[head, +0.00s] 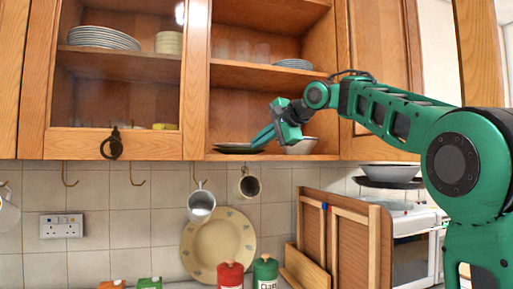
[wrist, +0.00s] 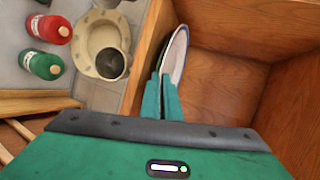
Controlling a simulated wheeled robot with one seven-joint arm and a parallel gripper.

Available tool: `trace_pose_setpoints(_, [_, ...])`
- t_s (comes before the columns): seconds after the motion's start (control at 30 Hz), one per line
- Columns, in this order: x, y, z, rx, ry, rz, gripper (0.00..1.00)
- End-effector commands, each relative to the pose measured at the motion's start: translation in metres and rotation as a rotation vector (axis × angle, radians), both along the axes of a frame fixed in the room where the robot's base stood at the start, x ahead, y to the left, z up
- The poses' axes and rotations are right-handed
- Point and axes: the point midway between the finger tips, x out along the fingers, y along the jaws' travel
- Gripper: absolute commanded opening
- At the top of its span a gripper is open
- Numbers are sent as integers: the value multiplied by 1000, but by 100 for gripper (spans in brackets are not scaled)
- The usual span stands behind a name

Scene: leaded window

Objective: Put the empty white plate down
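The white plate (wrist: 177,52) with a thin blue rim shows nearly edge-on in the wrist view. In the head view the plate (head: 238,149) looks dark, flat and level, low at the front of the open cupboard. My gripper (head: 258,139) reaches it from the right with green fingers slanting down to its rim. In the wrist view the fingers (wrist: 162,85) are close together with the plate's rim between them. The plate's face looks empty. Whether its underside touches the cupboard's bottom board (head: 272,156) I cannot tell.
A white bowl (head: 301,146) stands just right of my gripper on the same board. Glasses (head: 240,50) and stacked plates (head: 294,64) are on the shelf above. Mugs (head: 201,205) hang below. A large cream plate (head: 217,246) leans on the wall tiles.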

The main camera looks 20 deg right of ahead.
Motion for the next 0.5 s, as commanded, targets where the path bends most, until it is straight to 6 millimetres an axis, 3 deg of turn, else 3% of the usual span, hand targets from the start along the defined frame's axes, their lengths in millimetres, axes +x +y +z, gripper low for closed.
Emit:
trace_pose_setpoints(0.27, [0, 0, -4, 0, -2, -1, 0])
trace_pose_setpoints(0.37, [0, 0, -5, 0, 0, 0, 22])
trace_pose_setpoints(0.5, [0, 0, -4, 0, 0, 0, 22])
